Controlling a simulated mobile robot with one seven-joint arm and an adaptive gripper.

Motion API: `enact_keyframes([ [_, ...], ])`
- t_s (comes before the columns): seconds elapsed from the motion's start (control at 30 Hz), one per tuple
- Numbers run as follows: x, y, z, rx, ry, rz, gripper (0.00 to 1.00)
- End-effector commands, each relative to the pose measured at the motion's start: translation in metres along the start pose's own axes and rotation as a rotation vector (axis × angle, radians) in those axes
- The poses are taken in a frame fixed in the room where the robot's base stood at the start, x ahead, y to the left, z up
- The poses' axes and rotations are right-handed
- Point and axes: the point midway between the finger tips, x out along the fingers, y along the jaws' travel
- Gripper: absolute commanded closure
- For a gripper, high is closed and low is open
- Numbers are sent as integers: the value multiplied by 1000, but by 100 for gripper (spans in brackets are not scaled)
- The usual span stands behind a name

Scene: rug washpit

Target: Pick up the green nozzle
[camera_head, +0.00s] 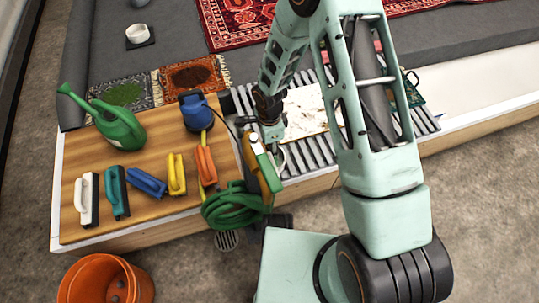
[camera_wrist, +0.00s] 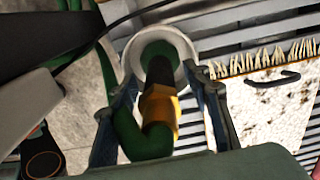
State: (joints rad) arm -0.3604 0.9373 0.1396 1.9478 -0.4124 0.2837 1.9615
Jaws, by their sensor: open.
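The green nozzle (camera_wrist: 158,110) has a green body with a yellow-orange band and a dark green end seen inside a pale ring (camera_wrist: 131,58). In the wrist view it lies between the two fingers of my gripper (camera_wrist: 160,82), which stand open on either side of it; I cannot tell whether either finger touches it. In the head view my gripper (camera_head: 272,136) is low over the slatted grate, just right of the wooden board.
A yellow-and-green tool (camera_head: 264,172) and coiled green hose (camera_head: 236,208) are close by. The wooden board (camera_head: 150,160) holds a green watering can (camera_head: 117,126), blue pump (camera_head: 196,111) and several brushes. A stained pale rug (camera_head: 305,111) lies on the grate. An orange bucket (camera_head: 104,278) stands front left.

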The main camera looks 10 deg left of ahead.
Motion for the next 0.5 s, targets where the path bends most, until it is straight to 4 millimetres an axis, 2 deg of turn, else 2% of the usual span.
enact_keyframes([
  [0.23,2,0,0,0,0,0,56],
  [0.5,2,0,0,0,0,0,84],
])
